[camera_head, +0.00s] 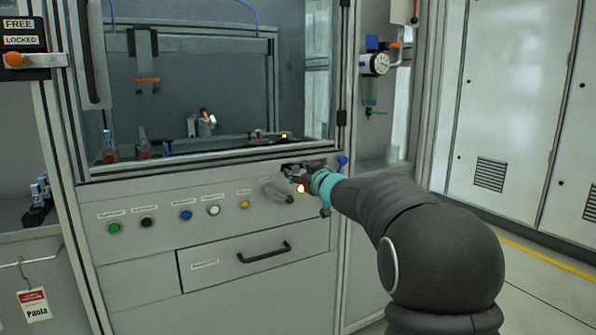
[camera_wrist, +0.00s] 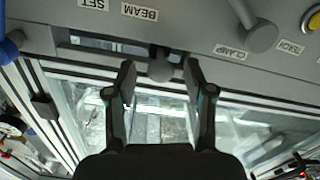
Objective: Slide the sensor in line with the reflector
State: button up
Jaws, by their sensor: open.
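A dark grey rounded knob (camera_wrist: 160,68) sits at a slot (camera_wrist: 100,44) in the cabinet's front panel, near labels reading BEAM and SET. It looks like the sensor's slide handle, but I cannot confirm this. My gripper (camera_wrist: 158,78) is open, with one finger on each side of the knob. I cannot tell whether either finger touches it. In the head view my gripper (camera_head: 300,176) is at the panel's upper right, and it hides most of the slot and knob. I cannot clearly make out the sensor or the reflector.
A grey clamp lever (camera_head: 278,193) sticks out just left of my gripper, by a CLAMP label (camera_wrist: 230,53). A blue knob (camera_head: 343,162) is just right of it. Coloured buttons (camera_head: 186,215) line the panel. A drawer handle (camera_head: 264,253) juts out below. Glass (camera_head: 240,80) rises above.

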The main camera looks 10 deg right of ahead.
jog(key=shift+w+a, duration=0.1)
jog(key=shift+w, duration=0.2)
grip_shut()
jog(key=shift+s+a+p, duration=0.1)
jog(key=shift+a+p, duration=0.1)
jog(key=shift+p, duration=0.35)
grip_release()
